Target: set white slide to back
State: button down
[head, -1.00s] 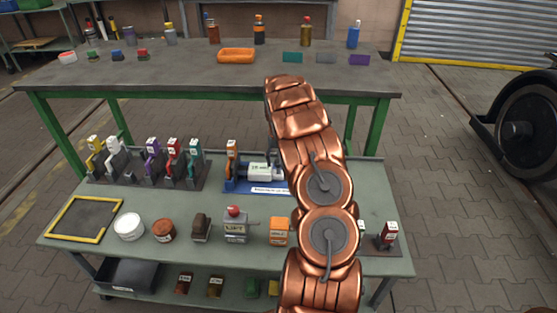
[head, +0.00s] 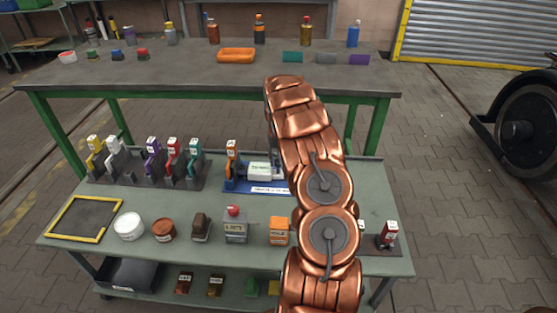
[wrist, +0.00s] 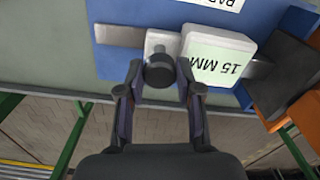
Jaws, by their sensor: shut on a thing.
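The white slide (wrist: 217,58), a pale block marked "15 MM", lies along a grey bar on a blue base (wrist: 110,65). In the head view the slide (head: 259,172) shows beside an orange upright (head: 231,160) on the bench, partly near my arm. My gripper (wrist: 160,75) is shut at the left side of the slide in the wrist view, around a small pale block with a dark round knob (wrist: 159,72). That block sits against the slide's marked body. In the head view my arm hides the gripper and the right end of the base.
Several coloured levers (head: 172,160) stand in a rack to the left. A grey box with a red button (head: 235,225) and an orange block (head: 279,231) stand in front. A yellow-framed dark mat (head: 84,219) lies at the left. An orange part (wrist: 290,112) adjoins the base.

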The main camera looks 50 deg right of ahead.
jog(key=shift+s+d, duration=0.65)
jog(key=shift+s, duration=0.2)
jog(key=c, duration=0.8)
grip_release()
jog(key=shift+o, duration=0.2)
jog(key=shift+r, duration=0.1)
notch_tip(320, 180, up, 12)
